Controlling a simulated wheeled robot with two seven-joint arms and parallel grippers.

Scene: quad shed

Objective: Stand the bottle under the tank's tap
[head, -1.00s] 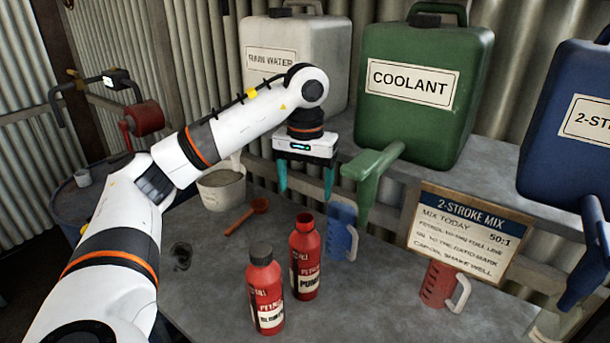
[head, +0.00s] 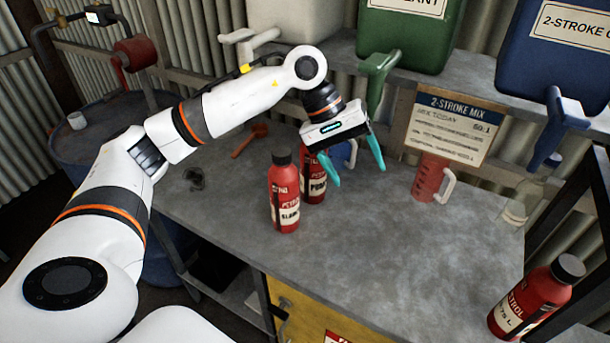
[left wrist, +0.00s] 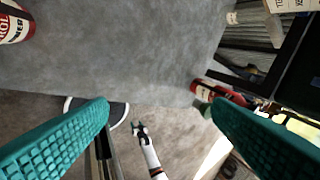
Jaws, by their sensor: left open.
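Two red petrol bottles stand close together on the bench: a capped front bottle (head: 284,200) and a rear bottle (head: 311,172), partly hidden by my gripper. A third red bottle (head: 533,297), dark-capped, is at the lower right. The tanks on the shelf are white (head: 295,20), green (head: 410,35) and blue (head: 555,60); each has a tap, such as the green tap (head: 376,75) and the blue tap (head: 552,130). My left gripper (head: 356,168) is open and empty, in the air just right of the rear bottle. The left wrist view shows what seems my right arm (left wrist: 150,155), small.
A red jug (head: 428,180) stands near the mix sign (head: 448,127), and a blue jug (head: 349,153) is partly behind my gripper. A clear jar (head: 518,208) is under the blue tap. A red scoop (head: 250,140) lies at the left. The bench's front middle is clear.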

